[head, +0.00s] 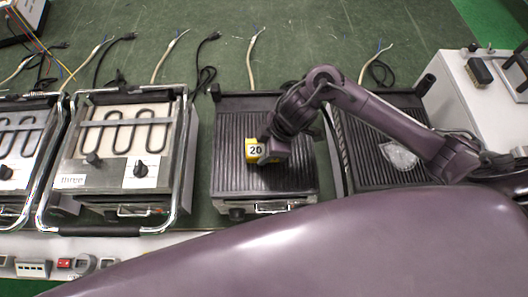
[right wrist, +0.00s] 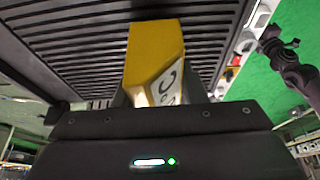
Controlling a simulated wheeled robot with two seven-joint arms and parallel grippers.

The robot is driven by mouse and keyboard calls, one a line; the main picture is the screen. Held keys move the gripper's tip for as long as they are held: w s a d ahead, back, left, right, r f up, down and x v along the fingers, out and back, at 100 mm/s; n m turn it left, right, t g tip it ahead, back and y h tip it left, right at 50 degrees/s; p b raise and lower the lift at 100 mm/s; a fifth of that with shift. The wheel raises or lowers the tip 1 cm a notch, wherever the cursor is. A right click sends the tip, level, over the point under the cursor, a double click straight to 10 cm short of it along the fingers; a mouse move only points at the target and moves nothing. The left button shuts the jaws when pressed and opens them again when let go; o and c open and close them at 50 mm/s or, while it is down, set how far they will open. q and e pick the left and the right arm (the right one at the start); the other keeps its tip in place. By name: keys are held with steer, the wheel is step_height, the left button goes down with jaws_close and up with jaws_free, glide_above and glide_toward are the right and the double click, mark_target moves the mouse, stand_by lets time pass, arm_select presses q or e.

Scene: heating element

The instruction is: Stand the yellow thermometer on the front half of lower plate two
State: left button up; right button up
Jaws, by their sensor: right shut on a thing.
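The yellow thermometer (head: 251,151) is a small yellow block with a pale face reading 20. My right gripper (head: 268,152) is shut on it, over the middle of a dark ribbed plate (head: 235,183) in the head view. I see no label on this plate. In the right wrist view the thermometer (right wrist: 150,50) juts out from between the fingers, with the ribbed plate (right wrist: 75,50) behind it. I cannot tell whether it touches the plate. My left gripper is not in view.
A second ribbed plate (head: 360,172) with a clear crumpled item (head: 399,156) is to the right. A heater labelled three (head: 75,181), with an exposed coil and metal frame, stands to the left. Loose cables lie behind. A white box (head: 455,95) is at the right.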

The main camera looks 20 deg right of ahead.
steer(key=shift+f, duration=1)
steer(key=shift+f, duration=0.1)
steer(key=o, duration=1.1)
steer(key=shift+r, duration=0.25)
steer(key=p+v, duration=0.1)
steer(key=v, duration=1)
steer(key=shift+d+r, duration=0.15)
steer(key=shift+d, duration=0.05)
steer(key=shift+s+r, duration=0.1)
steer(key=shift+r, duration=0.05)
